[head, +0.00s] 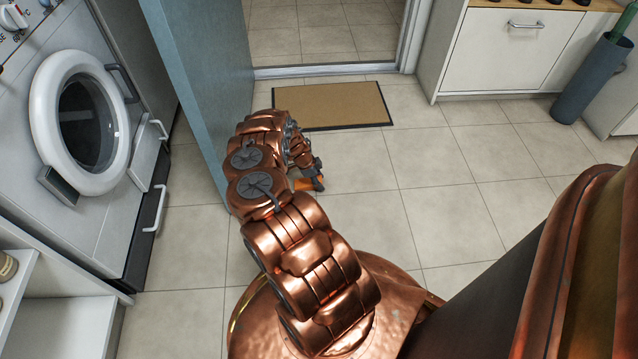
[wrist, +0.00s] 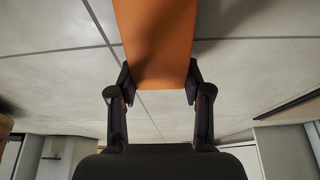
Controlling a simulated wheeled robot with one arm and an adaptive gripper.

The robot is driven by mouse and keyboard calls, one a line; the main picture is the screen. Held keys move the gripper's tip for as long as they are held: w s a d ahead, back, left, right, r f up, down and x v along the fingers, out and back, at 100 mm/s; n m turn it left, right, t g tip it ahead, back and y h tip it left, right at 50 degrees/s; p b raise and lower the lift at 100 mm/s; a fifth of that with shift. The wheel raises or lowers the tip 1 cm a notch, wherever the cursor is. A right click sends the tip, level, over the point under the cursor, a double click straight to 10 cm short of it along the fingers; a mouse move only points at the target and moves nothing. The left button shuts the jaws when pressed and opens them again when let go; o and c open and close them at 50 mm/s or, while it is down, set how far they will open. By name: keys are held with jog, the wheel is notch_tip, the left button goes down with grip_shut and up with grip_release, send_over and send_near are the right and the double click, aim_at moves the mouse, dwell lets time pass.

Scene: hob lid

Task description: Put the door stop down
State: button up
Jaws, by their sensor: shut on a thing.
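The door stop (wrist: 157,38) is an orange block in the wrist view, held between the two dark fingers of my gripper (wrist: 158,82). My gripper is shut on its sides. In the head view a small orange part of the door stop (head: 306,184) shows at the end of my copper arm, beside my gripper (head: 317,174). It is over the tiled floor, just right of the open blue-grey door (head: 205,75) and on the near side of the doormat. My arm hides part of the door. I cannot tell whether the door stop touches the floor.
A brown doormat (head: 335,106) lies before the open doorway. A washing machine (head: 85,190) with a round door stands at left. A white cabinet (head: 515,50) and a grey cylindrical bin (head: 590,80) stand at right. The tiled floor (head: 450,190) between is clear.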

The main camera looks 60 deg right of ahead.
aim_at(307, 182)
jog(key=shift+f, duration=0.1)
jog(key=o, duration=1.3)
jog(key=p+v, duration=0.4)
jog(key=v, duration=0.8)
jog(key=shift+d+p, duration=0.1)
jog(key=shift+p, duration=0.3)
